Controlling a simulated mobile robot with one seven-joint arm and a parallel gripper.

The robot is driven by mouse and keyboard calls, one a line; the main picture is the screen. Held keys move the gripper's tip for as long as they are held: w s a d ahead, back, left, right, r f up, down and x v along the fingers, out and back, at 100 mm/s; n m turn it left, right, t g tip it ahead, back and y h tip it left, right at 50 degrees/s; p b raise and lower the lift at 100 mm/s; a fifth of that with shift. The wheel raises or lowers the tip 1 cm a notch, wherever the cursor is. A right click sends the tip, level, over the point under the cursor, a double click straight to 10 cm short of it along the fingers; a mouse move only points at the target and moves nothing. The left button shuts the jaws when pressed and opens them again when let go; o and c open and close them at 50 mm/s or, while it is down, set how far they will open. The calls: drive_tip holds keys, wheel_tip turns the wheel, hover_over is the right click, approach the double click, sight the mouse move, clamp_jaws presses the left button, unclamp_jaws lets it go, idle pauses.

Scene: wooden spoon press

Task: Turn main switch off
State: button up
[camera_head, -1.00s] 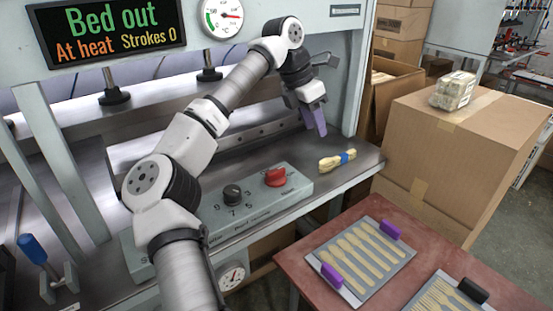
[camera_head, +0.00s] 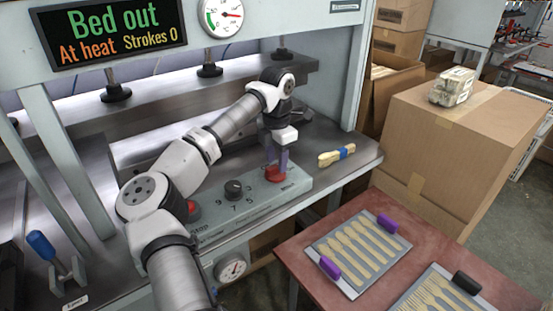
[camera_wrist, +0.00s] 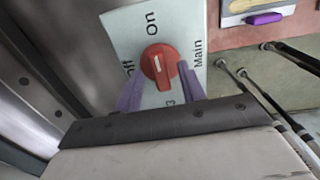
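The main switch is a red rotary knob (camera_head: 275,175) on the right end of the grey-green control panel (camera_head: 240,213). In the wrist view the knob (camera_wrist: 160,66) has its ridge and white mark roughly toward "On"; the "Off" label lies to its left and "Main" to its right. My gripper (camera_head: 277,157) points down over the knob. Its two purple fingers are apart, one on each side of the knob in the wrist view (camera_wrist: 158,76). A gap shows between the knob and the left finger; I cannot tell whether the right finger touches.
A black dial (camera_head: 233,190) and a red button (camera_head: 192,209) sit left on the same panel. A red table (camera_head: 300,262) with spoon trays stands in front.

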drive_tip(key=shift+f, duration=0.65)
clamp_jaws()
